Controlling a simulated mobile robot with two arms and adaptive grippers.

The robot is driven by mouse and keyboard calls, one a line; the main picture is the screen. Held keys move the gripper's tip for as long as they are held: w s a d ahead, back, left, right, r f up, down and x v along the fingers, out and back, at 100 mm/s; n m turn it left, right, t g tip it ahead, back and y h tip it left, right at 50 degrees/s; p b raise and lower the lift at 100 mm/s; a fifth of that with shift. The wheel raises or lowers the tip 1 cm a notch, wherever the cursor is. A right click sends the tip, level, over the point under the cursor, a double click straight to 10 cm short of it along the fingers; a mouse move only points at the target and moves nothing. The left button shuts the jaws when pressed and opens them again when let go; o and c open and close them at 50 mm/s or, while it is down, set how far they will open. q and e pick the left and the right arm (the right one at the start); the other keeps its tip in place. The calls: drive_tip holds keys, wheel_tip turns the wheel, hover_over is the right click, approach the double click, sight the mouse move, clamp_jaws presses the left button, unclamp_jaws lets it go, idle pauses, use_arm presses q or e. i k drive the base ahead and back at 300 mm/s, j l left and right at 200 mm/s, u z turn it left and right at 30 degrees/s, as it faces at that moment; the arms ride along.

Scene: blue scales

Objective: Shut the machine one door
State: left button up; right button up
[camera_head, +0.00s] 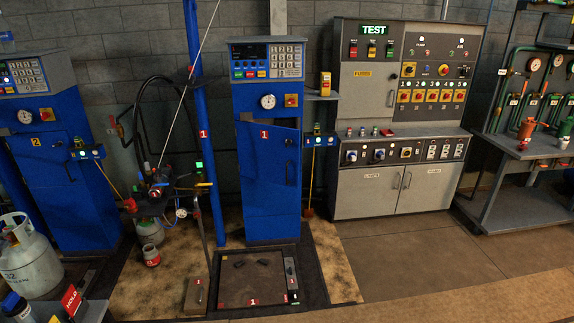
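Machine one is the tall blue scale cabinet (266,222) in the middle of the view, marked with a red label "1". Its blue door (262,160) is on the front below the dial. The door looks ajar: its top edge slopes down to the right and a dark gap shows above it. Its right side appears swung out a little toward me. A dark handle (289,172) is near the door's right edge. Neither of my grippers is in view.
A platform (232,292) marked "1" lies on the floor before machine one. A blue pole (203,130) and hoses stand to its left. Machine two (75,200) is farther left, a grey test panel (400,110) to the right. Floor (410,255) at the right is clear.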

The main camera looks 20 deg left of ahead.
sight(263, 155)
drive_tip(key=i+j, duration=0.3)
drive_tip(key=i, duration=0.15)
drive_tip(key=i+j, duration=0.3)
drive_tip(key=i, duration=0.15)
drive_tip(key=i+j, duration=0.3)
drive_tip(key=i, duration=0.15)
drive_tip(key=i+j, duration=0.3)
drive_tip(key=i, duration=0.15)
